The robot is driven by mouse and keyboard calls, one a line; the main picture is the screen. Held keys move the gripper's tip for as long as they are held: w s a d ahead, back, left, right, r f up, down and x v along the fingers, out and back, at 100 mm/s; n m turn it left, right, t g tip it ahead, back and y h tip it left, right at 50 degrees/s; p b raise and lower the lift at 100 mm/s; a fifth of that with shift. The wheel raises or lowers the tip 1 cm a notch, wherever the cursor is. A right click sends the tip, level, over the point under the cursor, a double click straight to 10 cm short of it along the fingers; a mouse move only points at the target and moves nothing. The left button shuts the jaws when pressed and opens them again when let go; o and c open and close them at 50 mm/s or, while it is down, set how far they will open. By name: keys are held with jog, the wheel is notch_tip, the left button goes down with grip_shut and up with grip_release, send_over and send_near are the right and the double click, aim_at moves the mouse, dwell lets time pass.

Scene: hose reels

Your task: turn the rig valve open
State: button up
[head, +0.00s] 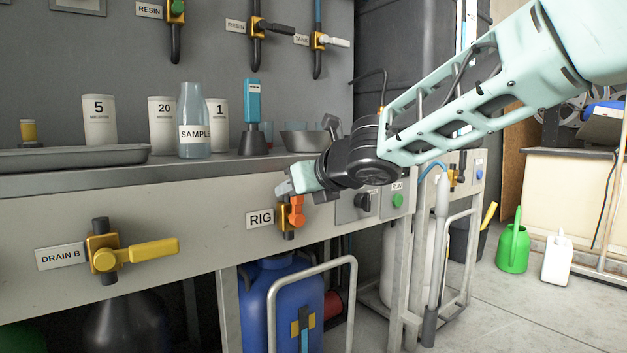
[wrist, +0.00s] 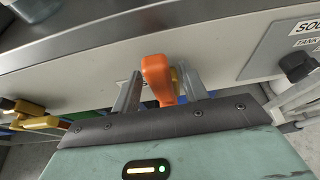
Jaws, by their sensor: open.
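The rig valve (head: 296,213) has an orange handle and a yellow body, and sits on the bench's front panel right of the "RIG" label (head: 260,219). In the wrist view its orange handle (wrist: 157,72) stands between my two fingers, with a gap visible on the right side. My gripper (head: 284,188) is open, just above and in front of the valve in the head view. The fingers (wrist: 160,92) are on either side of the handle and do not clasp it. Part of the valve body is hidden behind the handle and the gripper.
The drain B valve (head: 104,260) with a yellow handle is on the same panel at left. A dark knob (head: 364,202) and a green button (head: 398,200) are to the right. A sample bottle (head: 194,125) and beakers stand on the bench above. A blue drum (head: 262,295) stands below.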

jog(key=p+v, duration=0.4)
jog(key=v, duration=1.3)
jog(key=shift+f, duration=0.1)
